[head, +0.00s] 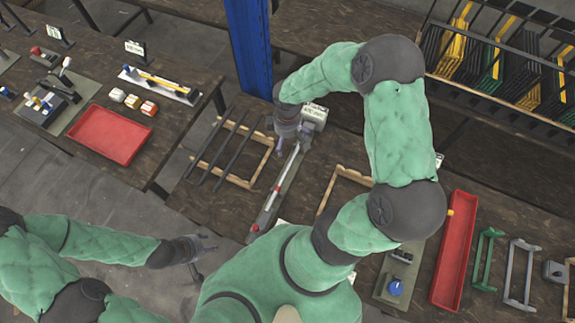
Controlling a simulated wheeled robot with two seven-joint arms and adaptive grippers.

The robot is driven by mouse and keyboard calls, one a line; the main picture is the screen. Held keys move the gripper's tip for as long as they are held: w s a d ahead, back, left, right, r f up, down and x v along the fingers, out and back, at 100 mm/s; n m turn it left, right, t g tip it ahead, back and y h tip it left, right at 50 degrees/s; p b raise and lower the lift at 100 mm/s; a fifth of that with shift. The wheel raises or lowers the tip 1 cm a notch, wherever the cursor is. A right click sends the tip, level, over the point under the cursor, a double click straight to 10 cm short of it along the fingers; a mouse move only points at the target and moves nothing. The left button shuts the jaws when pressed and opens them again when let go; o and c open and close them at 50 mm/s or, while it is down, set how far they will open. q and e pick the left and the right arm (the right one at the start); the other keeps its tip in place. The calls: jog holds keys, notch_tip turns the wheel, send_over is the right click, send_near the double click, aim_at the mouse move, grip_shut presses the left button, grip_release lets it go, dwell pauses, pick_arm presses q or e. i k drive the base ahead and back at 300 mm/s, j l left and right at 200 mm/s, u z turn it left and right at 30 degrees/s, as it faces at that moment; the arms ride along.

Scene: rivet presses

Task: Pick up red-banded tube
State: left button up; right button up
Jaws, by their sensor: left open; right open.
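A slim pale tube with a red band (276,188) lies along a long narrow grey-green base (268,215) on the middle table. Another red spot shows near its lower end. My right gripper (287,155) is open and points down at the upper end of this base, close to the tube. I cannot tell whether its fingers touch the tube, as they are small and partly hidden. My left gripper (202,256) is open and empty, over the floor at the lower left, well away from the tube.
A wooden frame with dark bars (232,150) lies left of the tube. A small white labelled box (315,115) stands by my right gripper. A blue post (249,45) rises behind. Red trays lie on the left table (108,134) and at right (454,250).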

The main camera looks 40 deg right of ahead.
aim_at(267, 210)
jog(key=k+j, duration=0.75)
jog(key=j, duration=0.2)
